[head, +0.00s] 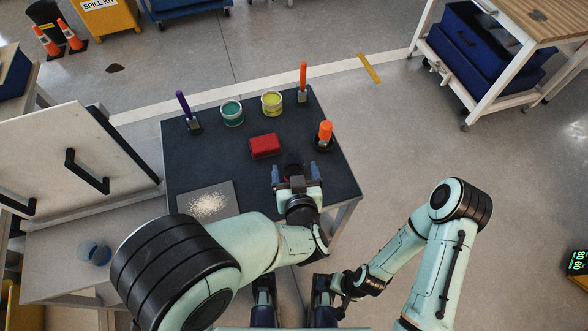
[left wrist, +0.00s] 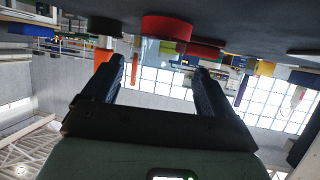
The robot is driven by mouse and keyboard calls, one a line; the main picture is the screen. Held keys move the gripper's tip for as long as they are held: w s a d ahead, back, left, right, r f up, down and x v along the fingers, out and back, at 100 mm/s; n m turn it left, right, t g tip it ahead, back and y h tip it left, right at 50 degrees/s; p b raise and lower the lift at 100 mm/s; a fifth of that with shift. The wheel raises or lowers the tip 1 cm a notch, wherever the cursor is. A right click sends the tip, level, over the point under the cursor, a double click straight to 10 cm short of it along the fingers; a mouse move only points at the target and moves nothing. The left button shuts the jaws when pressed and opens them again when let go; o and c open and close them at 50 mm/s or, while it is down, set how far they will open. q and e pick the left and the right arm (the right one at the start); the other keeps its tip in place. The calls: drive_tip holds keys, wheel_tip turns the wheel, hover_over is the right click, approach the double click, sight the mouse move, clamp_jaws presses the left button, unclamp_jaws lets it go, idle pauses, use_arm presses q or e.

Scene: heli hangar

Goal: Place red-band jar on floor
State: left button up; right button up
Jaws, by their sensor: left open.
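The red-band jar (left wrist: 166,27) stands on the dark tabletop, which is at the top of the upside-down left wrist view. Its red band is next to the surface and its clear part extends away from it. In the head view the jar (head: 293,169) is a dark red round shape, partly hidden by my left gripper (head: 295,170). The left gripper is open, its two fingers (left wrist: 160,85) either side of the jar's line, with nothing gripped. My right gripper (head: 342,284) is low near the table's front, and its jaws are unclear. Grey concrete floor (head: 420,150) surrounds the table.
A wooden-topped workbench (head: 535,25) stands right; floor between is clear.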

sight(295, 173)
use_arm(q)
drive_tip(key=shift+b+x, duration=0.3)
drive_tip(key=shift+x, duration=1.3)
drive_tip(key=c, duration=1.1)
